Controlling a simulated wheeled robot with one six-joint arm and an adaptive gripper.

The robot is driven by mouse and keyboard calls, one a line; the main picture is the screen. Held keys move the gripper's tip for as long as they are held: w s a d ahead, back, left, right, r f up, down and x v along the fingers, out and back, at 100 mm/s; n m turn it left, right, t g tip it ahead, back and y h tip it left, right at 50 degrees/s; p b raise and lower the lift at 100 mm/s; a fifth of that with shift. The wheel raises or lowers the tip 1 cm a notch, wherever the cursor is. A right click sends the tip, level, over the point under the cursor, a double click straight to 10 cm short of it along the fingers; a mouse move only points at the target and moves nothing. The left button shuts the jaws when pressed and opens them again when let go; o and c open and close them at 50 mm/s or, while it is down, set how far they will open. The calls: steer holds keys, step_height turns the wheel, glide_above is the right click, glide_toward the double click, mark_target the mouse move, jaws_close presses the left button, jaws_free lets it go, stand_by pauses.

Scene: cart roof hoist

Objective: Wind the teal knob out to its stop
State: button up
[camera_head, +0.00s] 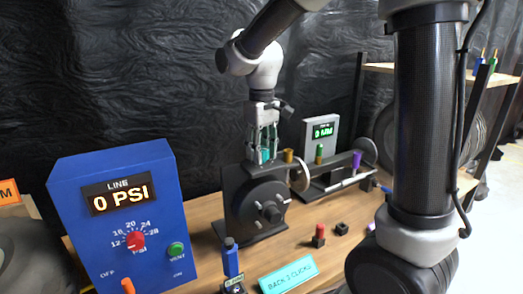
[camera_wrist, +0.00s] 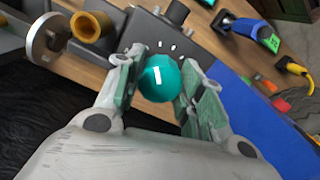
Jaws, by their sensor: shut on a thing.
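The teal knob (camera_wrist: 160,77) is round with a white mark on its face. It sits between the two fingers of my gripper (camera_wrist: 163,66) in the wrist view, and the pads close on its sides. In the head view my gripper (camera_head: 264,147) points down at the top of a dark grey block (camera_head: 236,190), with a bit of the teal knob (camera_head: 265,156) showing between the fingers. How far out the knob stands is hard to tell.
A brass collar (camera_wrist: 90,27) and a silver disc (camera_wrist: 48,38) are beside the knob. A blue panel (camera_head: 120,225) reads 0 PSI at left. A teal card (camera_head: 287,272) reading "BACK 2 CLICKS" lies in front. A green-lit readout (camera_head: 321,130) stands behind.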

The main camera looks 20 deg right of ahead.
steer(key=n, duration=0.5)
steer(key=shift+n, duration=0.3)
steer(key=shift+w+n, duration=0.1)
steer(key=shift+n, duration=2.1)
steer(key=o, duration=1)
step_height(320, 180, up, 12)
steer(key=shift+r, duration=0.1)
